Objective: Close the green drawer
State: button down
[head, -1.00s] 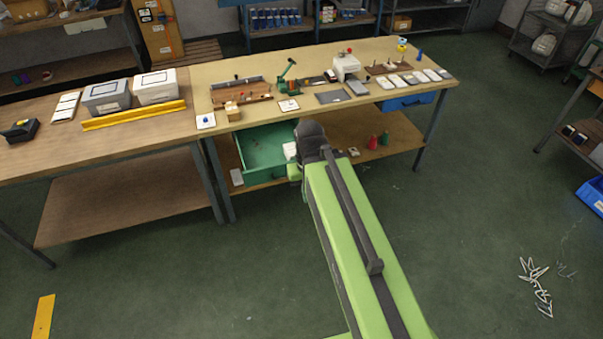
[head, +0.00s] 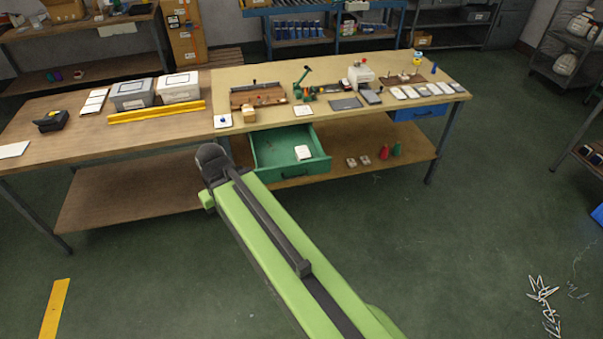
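The green drawer (head: 266,153) hangs under the left part of the light wooden workbench and is pulled out toward me. A white item (head: 303,152) lies inside it, near its right side. The drawer's front panel faces me and is unobstructed. My green arm reaches up from the lower right, and its dark end stands left of the drawer and in front of the bench legs. I see a gap between the arm's end and the drawer. My gripper's fingers are hidden from this view.
A blue drawer (head: 418,110) sits under the bench's right part. A darker table (head: 60,155) joins on the left.

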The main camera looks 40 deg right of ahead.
aim_at(275, 160)
jog(key=z, duration=0.05)
jog(key=i, duration=1)
jog(key=u, duration=0.1)
